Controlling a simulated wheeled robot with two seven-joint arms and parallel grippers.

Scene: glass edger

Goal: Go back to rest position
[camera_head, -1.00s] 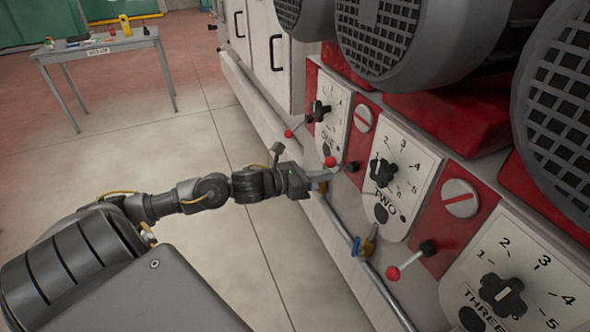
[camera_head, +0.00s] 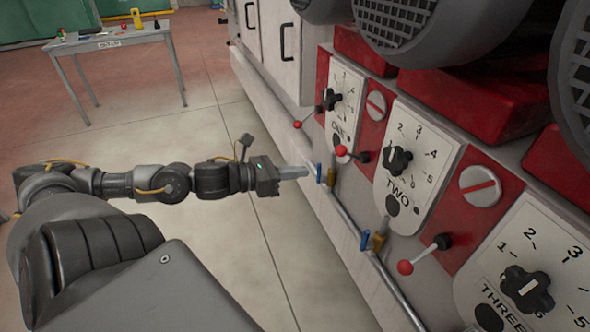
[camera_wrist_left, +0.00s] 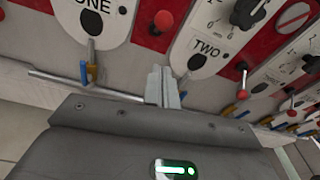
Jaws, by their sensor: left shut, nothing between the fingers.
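My left gripper (camera_head: 296,172) reaches in from the left in the head view, its fingers shut with nothing between them. Its tip is beside the machine's front, close to a small blue-handled valve (camera_head: 319,172) below dial panel ONE and left of panel TWO. Whether it touches the valve is not clear. In the left wrist view the shut fingers (camera_wrist_left: 163,88) point at the machine between panels ONE (camera_wrist_left: 92,20) and TWO (camera_wrist_left: 205,45). My right gripper is not in view.
The machine front carries red-knobbed levers (camera_head: 341,151), black dials (camera_head: 398,160), another blue-handled valve (camera_head: 365,240) and a long rail (camera_head: 345,215). A grey table (camera_head: 110,42) with small items stands at the back left. The floor (camera_head: 225,120) left of the machine is clear.

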